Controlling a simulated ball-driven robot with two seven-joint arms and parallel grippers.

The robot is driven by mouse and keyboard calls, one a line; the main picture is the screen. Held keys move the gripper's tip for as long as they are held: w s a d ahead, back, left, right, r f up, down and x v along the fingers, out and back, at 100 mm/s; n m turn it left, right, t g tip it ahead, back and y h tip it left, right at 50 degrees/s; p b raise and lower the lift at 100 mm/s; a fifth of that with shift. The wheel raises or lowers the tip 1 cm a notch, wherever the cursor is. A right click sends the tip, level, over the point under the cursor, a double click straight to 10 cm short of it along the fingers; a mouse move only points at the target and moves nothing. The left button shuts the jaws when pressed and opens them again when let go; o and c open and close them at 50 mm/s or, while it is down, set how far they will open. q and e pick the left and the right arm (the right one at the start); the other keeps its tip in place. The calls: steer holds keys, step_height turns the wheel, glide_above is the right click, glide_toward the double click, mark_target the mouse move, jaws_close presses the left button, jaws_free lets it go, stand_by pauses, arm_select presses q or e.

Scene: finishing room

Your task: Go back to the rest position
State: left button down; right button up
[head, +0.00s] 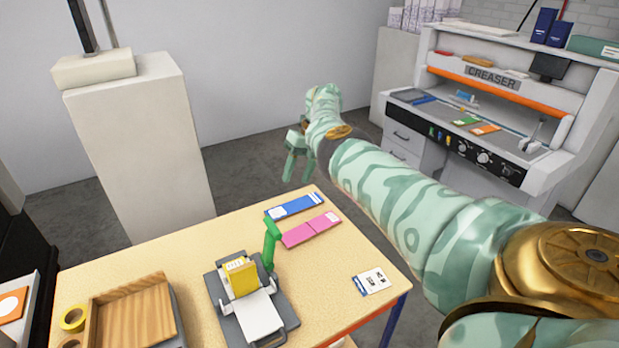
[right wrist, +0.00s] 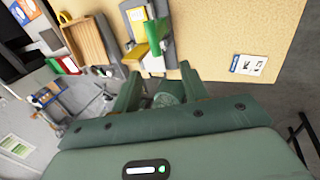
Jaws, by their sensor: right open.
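My right arm reaches in from the lower right of the head view, its mint-patterned links stretched out beyond the table (head: 345,255). My right gripper (head: 298,170) hangs in the air past the table's far edge, near the blue strip. Its two fingers are apart and nothing shows between them. In the right wrist view the open fingers (right wrist: 160,88) point toward the table side, with a small round greenish thing visible between and beyond them. My left gripper is not in view.
On the table are a grey device (head: 235,317) with a yellow block and green lever, a wooden tray (head: 133,320), a tape roll (head: 74,317), a blue strip (head: 293,206), a pink strip (head: 311,229) and a white card (head: 371,281). A creaser machine (head: 480,130) stands right; a pale pedestal (head: 140,150) stands left.

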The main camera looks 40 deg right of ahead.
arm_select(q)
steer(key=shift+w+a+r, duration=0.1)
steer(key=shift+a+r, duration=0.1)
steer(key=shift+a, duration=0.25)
arm_select(e)
steer(key=shift+r, duration=0.4)
steer(key=shift+d, duration=0.1)
